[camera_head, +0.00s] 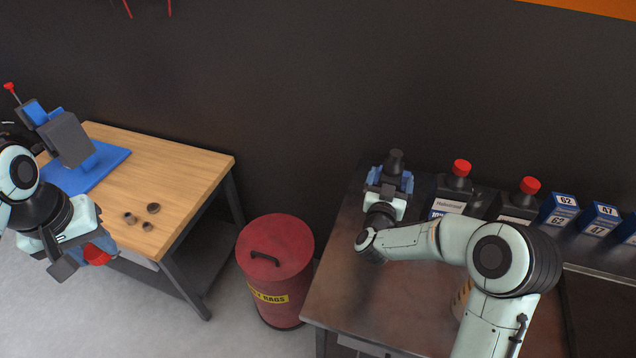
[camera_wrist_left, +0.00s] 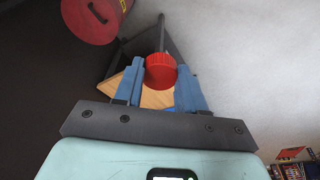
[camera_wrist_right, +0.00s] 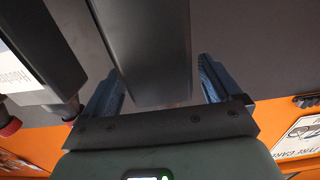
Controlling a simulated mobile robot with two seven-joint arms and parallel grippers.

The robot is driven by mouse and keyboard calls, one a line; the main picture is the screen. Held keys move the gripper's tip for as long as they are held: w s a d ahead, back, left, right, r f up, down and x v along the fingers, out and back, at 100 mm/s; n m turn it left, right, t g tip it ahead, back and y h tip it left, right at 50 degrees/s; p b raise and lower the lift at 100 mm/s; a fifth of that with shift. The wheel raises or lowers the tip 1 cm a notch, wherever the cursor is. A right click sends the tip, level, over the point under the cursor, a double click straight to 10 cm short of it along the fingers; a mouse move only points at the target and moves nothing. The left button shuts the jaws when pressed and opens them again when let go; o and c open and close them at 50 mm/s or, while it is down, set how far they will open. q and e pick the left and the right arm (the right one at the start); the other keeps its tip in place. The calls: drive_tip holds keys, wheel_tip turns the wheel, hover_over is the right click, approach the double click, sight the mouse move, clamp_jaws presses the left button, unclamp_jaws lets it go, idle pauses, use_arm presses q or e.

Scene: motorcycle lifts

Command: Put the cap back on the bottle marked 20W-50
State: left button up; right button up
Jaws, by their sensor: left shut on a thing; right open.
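My left gripper (camera_head: 95,259) is shut on a red cap (camera_head: 97,252), held in the air in front of the wooden bench. The cap (camera_wrist_left: 160,72) shows between the fingertips in the left wrist view. My right gripper (camera_head: 390,181) is open at the back of the metal bench, its fingers on either side of a dark bottle (camera_head: 396,158) with a black top and no red cap. The dark body (camera_wrist_right: 150,50) stands between the fingers in the right wrist view. Its label is hidden, so I cannot read 20W-50 on it.
Two dark bottles with red caps (camera_head: 461,167) (camera_head: 529,185) stand to its right. Blue-and-white boxes (camera_head: 562,209) stand further right. A red bin (camera_head: 277,262) stands between the metal bench (camera_head: 335,290) and the wooden bench (camera_head: 190,170), which bears small rings and a blue mat.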

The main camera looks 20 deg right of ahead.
use_arm(q)
drive_tip(key=shift+w+r, duration=0.45)
drive_tip(key=shift+r, duration=0.3)
use_arm(e)
drive_tip(key=x, duration=0.3)
drive_tip(key=shift+a, duration=0.15)
use_arm(q)
drive_tip(key=shift+s, duration=0.15)
use_arm(e)
drive_tip(key=shift+s, duration=0.15)
use_arm(q)
drive_tip(key=shift+s, duration=0.1)
use_arm(e)
clamp_jaws()
drive_tip(key=shift+r, duration=0.15)
drive_tip(key=shift+r, duration=0.1)
